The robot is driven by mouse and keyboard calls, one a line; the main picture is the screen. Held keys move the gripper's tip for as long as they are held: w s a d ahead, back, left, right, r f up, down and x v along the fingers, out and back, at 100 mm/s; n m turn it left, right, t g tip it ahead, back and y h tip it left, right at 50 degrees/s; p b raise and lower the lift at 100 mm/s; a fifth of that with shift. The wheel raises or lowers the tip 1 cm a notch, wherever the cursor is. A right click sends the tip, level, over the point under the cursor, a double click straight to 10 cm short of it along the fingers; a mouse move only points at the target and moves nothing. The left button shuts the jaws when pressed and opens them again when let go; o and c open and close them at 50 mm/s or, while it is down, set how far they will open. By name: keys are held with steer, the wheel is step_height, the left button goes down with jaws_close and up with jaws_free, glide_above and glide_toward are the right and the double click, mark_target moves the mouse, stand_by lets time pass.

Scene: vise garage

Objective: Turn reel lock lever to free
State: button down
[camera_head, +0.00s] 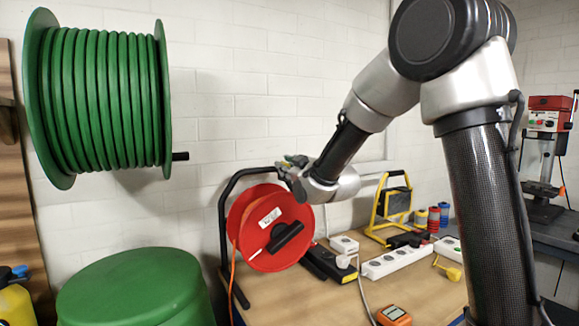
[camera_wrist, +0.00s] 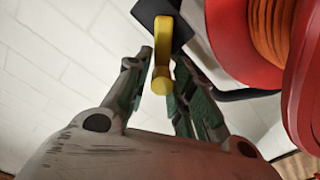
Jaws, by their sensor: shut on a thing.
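The red cable reel (camera_head: 300,222) stands on the workbench in a black tubular frame (camera_head: 226,205), and orange cable (camera_wrist: 270,28) shows on it in the wrist view. The reel lock lever (camera_wrist: 163,35) is yellow with a round end, mounted on a dark square block (camera_wrist: 149,12) beside the reel. My gripper (camera_wrist: 164,68) has one finger on each side of the lever and is shut on it. In the head view my gripper (camera_head: 287,168) is at the top of the reel frame, and I cannot make out the lever there.
A large green hose reel (camera_head: 100,100) hangs at the left above a green drum (camera_head: 135,285). White power strips (camera_head: 398,261), a yellow-framed work lamp (camera_head: 392,203) and an orange meter (camera_head: 393,315) occupy the bench right of the red reel. A white wall is close behind.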

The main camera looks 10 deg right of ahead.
steer(key=c, duration=2.2)
jaws_free()
steer(key=n, duration=0.1)
steer(key=f+n, duration=0.1)
steer(key=a+f+n, duration=0.1)
steer(key=shift+s+a+n, duration=0.1)
steer(key=shift+s+n, duration=0.15)
steer(key=shift+n, duration=0.15)
steer(key=shift+a+f+n, duration=0.15)
steer(key=shift+f+n, duration=0.2)
steer(key=shift+n, duration=0.65)
jaws_close()
steer(key=shift+f, duration=0.1)
steer(key=o, duration=0.9)
jaws_free()
step_height(320, 180, up, 10)
steer(key=shift+r, duration=0.25)
